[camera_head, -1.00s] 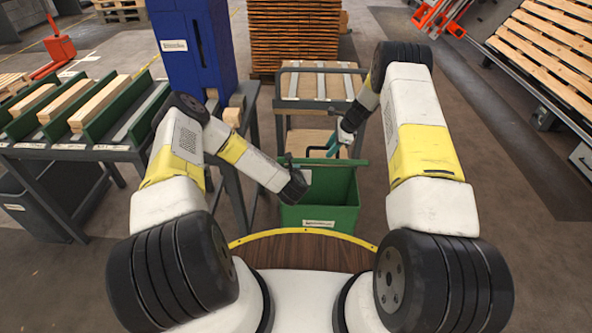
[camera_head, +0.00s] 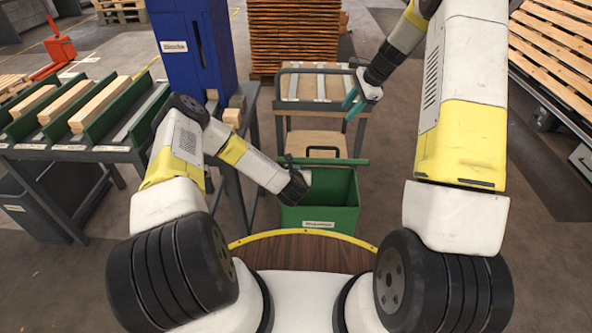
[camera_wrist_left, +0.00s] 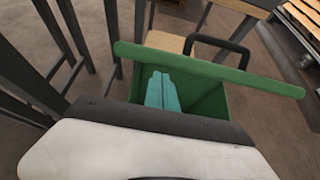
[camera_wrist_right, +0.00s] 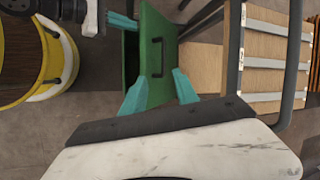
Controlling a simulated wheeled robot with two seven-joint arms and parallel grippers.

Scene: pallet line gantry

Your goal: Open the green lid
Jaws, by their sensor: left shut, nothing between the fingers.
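The green lid (camera_head: 343,162) stands raised at the far side of the green bin (camera_head: 318,220). The bin's inside shows in front of it. The lid's long edge (camera_wrist_left: 245,79) crosses the left wrist view. Its black handle (camera_head: 323,151) is on the far face, also seen in the right wrist view (camera_wrist_right: 156,57). My left gripper (camera_wrist_left: 163,80) is shut and empty, over the bin's opening on the near side of the lid. Its fingers are mostly hidden in the head view. My right gripper (camera_head: 353,104) is open and empty, above and beyond the lid, apart from the handle.
A cart (camera_head: 320,104) with a wooden top stands just behind the bin. A metal rack table (camera_head: 70,152) with wooden blocks and a blue cabinet (camera_head: 195,50) are on the left. Wooden pallets lean at the right. Floor right of the bin is clear.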

